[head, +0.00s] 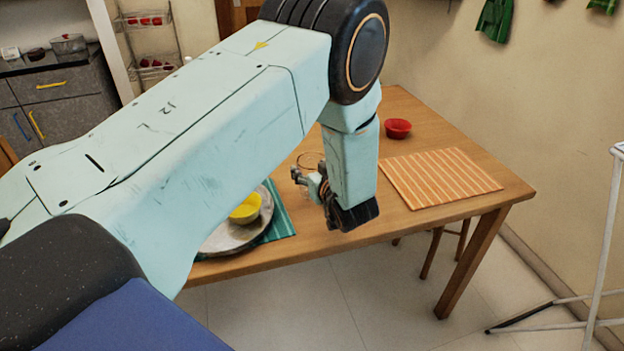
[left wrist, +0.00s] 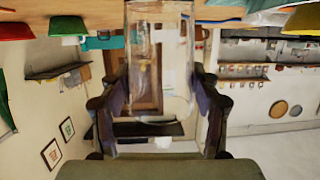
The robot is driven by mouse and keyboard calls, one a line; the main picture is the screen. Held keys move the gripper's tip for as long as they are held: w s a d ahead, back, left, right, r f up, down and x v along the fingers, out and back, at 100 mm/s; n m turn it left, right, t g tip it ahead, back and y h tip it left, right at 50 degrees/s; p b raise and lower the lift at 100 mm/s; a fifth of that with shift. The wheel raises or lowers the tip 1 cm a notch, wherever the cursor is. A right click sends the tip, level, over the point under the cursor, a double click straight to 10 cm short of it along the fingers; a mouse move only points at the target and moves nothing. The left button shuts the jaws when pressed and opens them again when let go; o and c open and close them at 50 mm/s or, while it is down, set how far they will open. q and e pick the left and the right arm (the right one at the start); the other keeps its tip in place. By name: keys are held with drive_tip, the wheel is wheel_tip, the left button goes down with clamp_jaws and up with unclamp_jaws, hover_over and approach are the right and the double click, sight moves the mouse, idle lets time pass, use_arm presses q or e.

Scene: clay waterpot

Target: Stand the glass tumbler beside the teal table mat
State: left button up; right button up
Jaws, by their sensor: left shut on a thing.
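The glass tumbler (left wrist: 160,75) is clear and stands out between the two fingers of my left gripper (left wrist: 158,108) in the left wrist view. In the head view my left gripper (head: 306,180) is over the table, shut on the tumbler, whose faint rim (head: 310,154) shows just above the fingers. Whether the tumbler touches the table is hard to tell. The teal table mat (head: 281,222) lies to the left of the gripper, mostly covered by a grey plate and my arm. My right gripper is not in view.
The grey plate (head: 222,238) holds a yellow bowl (head: 246,209). A red bowl (head: 397,128) and an orange striped mat (head: 440,178) lie to the right on the wooden table (head: 405,222). Bare wood lies between my gripper and the striped mat.

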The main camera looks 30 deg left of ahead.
use_arm(q)
wheel_tip(320, 180, down, 3)
drive_tip(key=shift+a+r, duration=0.15)
drive_tip(key=shift+r, duration=0.15)
drive_tip(key=o, duration=1.3)
